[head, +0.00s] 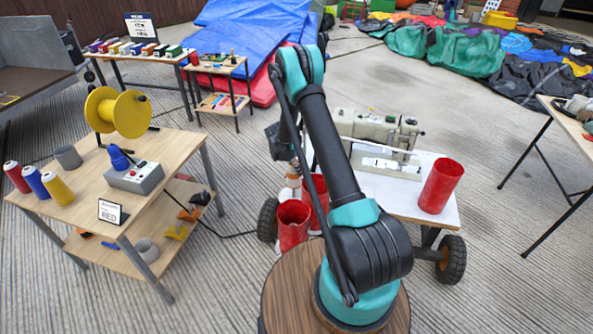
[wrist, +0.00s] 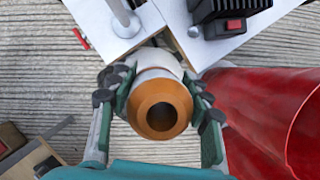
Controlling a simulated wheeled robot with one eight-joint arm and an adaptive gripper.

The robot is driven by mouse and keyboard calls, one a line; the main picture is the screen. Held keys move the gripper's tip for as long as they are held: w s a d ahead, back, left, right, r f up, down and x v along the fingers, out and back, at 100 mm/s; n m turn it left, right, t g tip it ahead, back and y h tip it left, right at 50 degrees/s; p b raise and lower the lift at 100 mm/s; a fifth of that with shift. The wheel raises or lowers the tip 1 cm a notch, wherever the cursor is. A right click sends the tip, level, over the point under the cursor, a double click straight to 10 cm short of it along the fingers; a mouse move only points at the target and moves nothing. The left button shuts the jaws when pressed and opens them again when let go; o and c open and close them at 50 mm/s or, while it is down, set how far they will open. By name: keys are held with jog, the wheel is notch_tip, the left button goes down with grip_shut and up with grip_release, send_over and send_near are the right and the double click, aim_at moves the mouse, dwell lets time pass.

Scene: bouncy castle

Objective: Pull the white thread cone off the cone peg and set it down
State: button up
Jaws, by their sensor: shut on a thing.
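The white thread cone (wrist: 157,60) with its orange-brown hollow core shows end-on in the middle of the wrist view. My gripper (wrist: 158,100) is shut on it, one finger on each side. In the head view a bit of the cone (head: 293,181) shows left of my arm, next to the white machine table (head: 432,207). The core's hole looks dark and no peg tip shows in it. I cannot tell whether a peg is still inside lower down. A metal rod (wrist: 121,12) stands on a white surface beyond the cone in the wrist view.
Red cans (head: 293,224) stand close by; one red can (wrist: 245,115) is just right of my gripper in the wrist view. Another red can (head: 441,185) and a sewing machine (head: 385,135) are on the white table. A wooden table (head: 150,205) with colored cones stands left.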

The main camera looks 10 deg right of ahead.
jog(key=shift+r, duration=1.5)
